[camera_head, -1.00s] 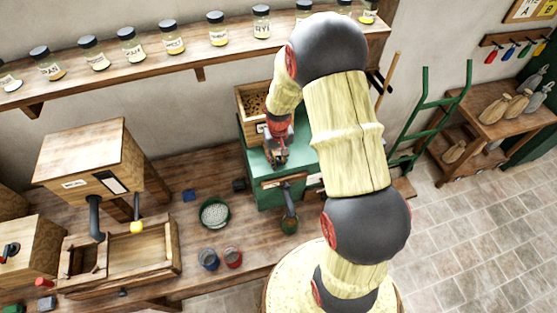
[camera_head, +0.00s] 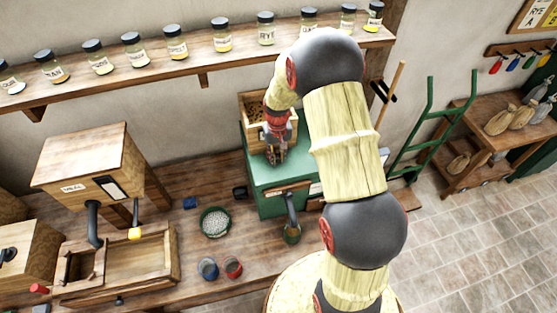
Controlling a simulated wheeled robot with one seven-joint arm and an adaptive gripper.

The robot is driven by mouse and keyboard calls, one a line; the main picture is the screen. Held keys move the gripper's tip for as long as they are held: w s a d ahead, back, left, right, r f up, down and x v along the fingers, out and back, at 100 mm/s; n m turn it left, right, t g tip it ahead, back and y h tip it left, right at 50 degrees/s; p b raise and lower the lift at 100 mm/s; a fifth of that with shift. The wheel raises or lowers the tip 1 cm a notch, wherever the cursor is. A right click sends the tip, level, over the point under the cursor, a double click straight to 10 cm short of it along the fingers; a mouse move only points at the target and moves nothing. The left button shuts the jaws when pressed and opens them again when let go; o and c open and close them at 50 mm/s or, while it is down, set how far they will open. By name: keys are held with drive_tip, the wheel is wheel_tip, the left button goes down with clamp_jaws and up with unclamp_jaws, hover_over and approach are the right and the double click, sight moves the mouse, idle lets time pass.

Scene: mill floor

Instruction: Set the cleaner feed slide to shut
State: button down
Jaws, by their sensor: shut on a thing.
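The cleaner is a green machine (camera_head: 268,185) on the bench, with a wooden hopper (camera_head: 252,103) of grain at its back. My gripper (camera_head: 275,156) points down over the green top, right in front of the hopper. It is shut on a small part there, which I take to be the feed slide. The fingers and my wrist hide most of that part, so the slide's position cannot be read. A grey spout (camera_head: 291,208) hangs at the cleaner's front over a small cup (camera_head: 291,234).
A wooden mill (camera_head: 85,165) with a tray stands at the left. A green bowl (camera_head: 215,222), a blue cup (camera_head: 208,268) and a red cup (camera_head: 232,266) stand on the bench. A shelf of jars (camera_head: 180,65) runs above. A green hand truck (camera_head: 432,130) leans at the right.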

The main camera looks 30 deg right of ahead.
sight(278, 158)
drive_tip(key=c, duration=1.6)
unclamp_jaws()
drive_tip(key=shift+w+r, duration=0.2)
drive_tip(key=shift+w, duration=0.05)
drive_tip(key=shift+w+d+r, duration=0.1)
drive_tip(key=shift+r, duration=0.2)
drive_tip(key=r, duration=1.1)
drive_tip(key=shift+s, duration=0.25)
drive_tip(key=shift+s, duration=0.1)
drive_tip(key=s+a+f+n+t+b, duration=0.1)
drive_tip(key=s+a+t+b, duration=0.1)
drive_tip(key=s+a+b, duration=0.3)
drive_tip(key=s+a+f+n+t+b, duration=0.1)
drive_tip(key=s+a+b, duration=0.4)
drive_tip(key=s+b, duration=0.6)
drive_tip(key=s+a+f+n+t+b, duration=0.1)
drive_tip(key=s+a+f+t+b, duration=0.1)
drive_tip(key=s+a+b, duration=0.4)
drive_tip(key=shift+s+f+t+b, duration=0.15)
drive_tip(key=shift+s+b, duration=0.6)
drive_tip(key=shift+b, duration=0.15)
drive_tip(key=shift+s+f+t+b, duration=0.15)
drive_tip(key=shift+s+b, duration=0.55)
drive_tip(key=shift+b, duration=0.15)
